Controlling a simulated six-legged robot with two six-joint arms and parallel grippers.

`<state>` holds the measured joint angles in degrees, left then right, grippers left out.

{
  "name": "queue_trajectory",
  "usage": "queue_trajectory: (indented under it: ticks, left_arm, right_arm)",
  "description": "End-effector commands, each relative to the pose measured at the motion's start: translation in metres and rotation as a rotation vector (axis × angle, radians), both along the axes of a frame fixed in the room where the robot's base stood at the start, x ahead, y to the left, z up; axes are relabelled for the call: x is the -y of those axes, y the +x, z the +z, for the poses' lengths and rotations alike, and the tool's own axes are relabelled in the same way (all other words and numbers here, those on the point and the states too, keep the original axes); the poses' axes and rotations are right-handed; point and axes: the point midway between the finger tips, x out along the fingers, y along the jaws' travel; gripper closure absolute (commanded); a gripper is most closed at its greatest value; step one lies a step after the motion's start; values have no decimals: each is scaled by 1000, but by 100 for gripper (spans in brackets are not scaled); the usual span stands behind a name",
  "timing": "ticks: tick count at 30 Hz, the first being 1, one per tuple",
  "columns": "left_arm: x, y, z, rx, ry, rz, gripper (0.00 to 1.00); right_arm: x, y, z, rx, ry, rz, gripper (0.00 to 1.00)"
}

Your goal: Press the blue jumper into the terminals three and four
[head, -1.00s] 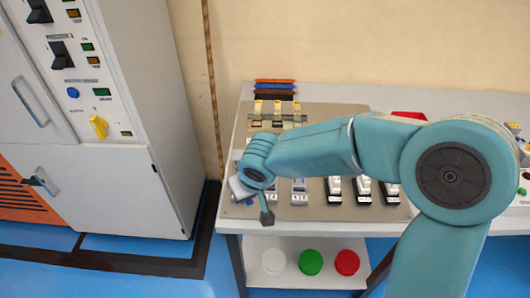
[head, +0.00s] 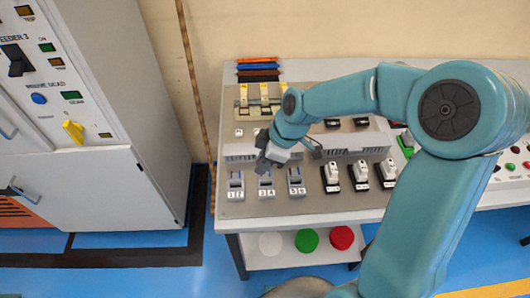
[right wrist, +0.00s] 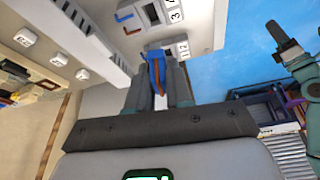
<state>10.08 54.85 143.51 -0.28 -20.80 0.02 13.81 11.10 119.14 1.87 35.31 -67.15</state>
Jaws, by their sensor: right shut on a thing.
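My right gripper (head: 268,158) is over the panel, just behind or above the terminal block marked 3 4 (head: 266,186). The block marked 1 2 (head: 236,186) is to its left, and one marked 5 6 (head: 296,183) to its right. In the right wrist view the gripper is shut on the blue jumper (right wrist: 156,72), held between its fingertips with some orange-brown showing beside it. The 3 4 label (right wrist: 175,10) shows beyond the jumper, and the 1 2 label (right wrist: 178,50) close to the fingertips. A dark gripper on a teal arm, seemingly my left (right wrist: 283,42), shows at the right edge; its jaws are unclear.
Several black-and-white switches (head: 361,174) stand right of the blocks. Coloured strips (head: 258,70) lie at the back. A grey cabinet (head: 100,190) stands left of the bench. White, green and red round lids (head: 307,240) are on the lower shelf.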

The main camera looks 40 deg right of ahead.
Motion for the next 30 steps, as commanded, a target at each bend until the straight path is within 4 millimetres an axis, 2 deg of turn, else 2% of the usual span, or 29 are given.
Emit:
queue_trajectory:
  ticks: [6, 17, 22, 30]
  left_arm:
    - [0, 0, 6, 0, 0, 0, 55]
    - [0, 0, 5, 0, 0, 0, 55]
    - [0, 0, -2, 0, 0, 0, 55]
    - [0, 0, -28, 0, 0, 0, 55]
  right_arm:
    - [7, -1, 7, 1, -1, 150, 100]
    - [7, 1, 6, 2, -2, 159, 100]
    - [7, 1, 5, 6, 0, 158, 100]
    - [7, 0, -22, 4, 0, 158, 100]
